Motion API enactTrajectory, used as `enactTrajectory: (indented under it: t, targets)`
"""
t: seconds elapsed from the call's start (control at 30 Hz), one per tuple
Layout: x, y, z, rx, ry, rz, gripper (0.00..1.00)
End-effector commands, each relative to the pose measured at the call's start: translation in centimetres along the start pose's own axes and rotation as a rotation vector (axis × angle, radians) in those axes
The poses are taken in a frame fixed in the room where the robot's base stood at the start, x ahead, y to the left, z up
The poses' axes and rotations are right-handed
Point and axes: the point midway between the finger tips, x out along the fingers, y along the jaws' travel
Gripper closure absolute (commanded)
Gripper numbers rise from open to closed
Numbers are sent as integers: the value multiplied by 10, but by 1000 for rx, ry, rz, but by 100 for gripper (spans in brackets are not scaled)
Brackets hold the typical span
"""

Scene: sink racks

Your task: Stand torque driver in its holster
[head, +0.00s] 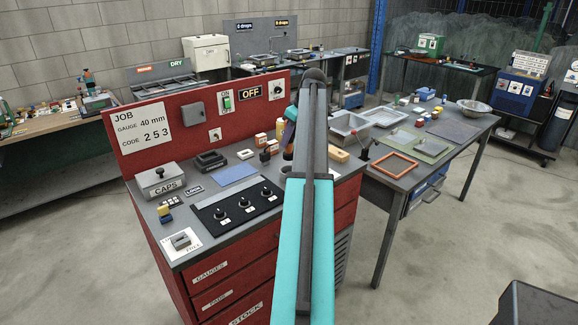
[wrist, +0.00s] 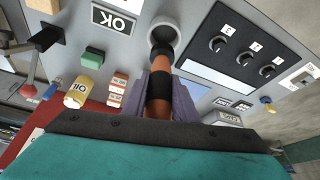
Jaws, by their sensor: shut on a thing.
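The torque driver (wrist: 158,108), orange with black bands, is between the two purple-grey fingers of my gripper (wrist: 160,88) in the wrist view. The gripper is shut on it. The driver's dark end points at a round grey cup (wrist: 164,32), which looks like the holster, and overlaps its near rim in the picture. I cannot tell whether the end is inside the cup or above it. In the head view the driver (head: 288,147) shows in part beside my arm, roughly upright over the red bench; my arm hides much of the gripper.
The bench top (head: 208,185) holds a black knob panel (head: 240,205), a CAPS box (head: 160,180) and a blue mat (head: 235,174). In the wrist view a yellow cylinder (wrist: 77,95), a green block (wrist: 93,56) and a red-handled lever (wrist: 30,75) stand left of the driver.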

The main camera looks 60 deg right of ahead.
Motion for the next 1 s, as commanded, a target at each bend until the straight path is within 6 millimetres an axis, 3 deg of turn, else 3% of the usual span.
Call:
enactTrajectory:
  t: [0.4, 1.0]
  targets:
    - [42, -1, 18, 0, 1, 0, 100]
    - [55, -2, 22, -1, 0, -1, 100]
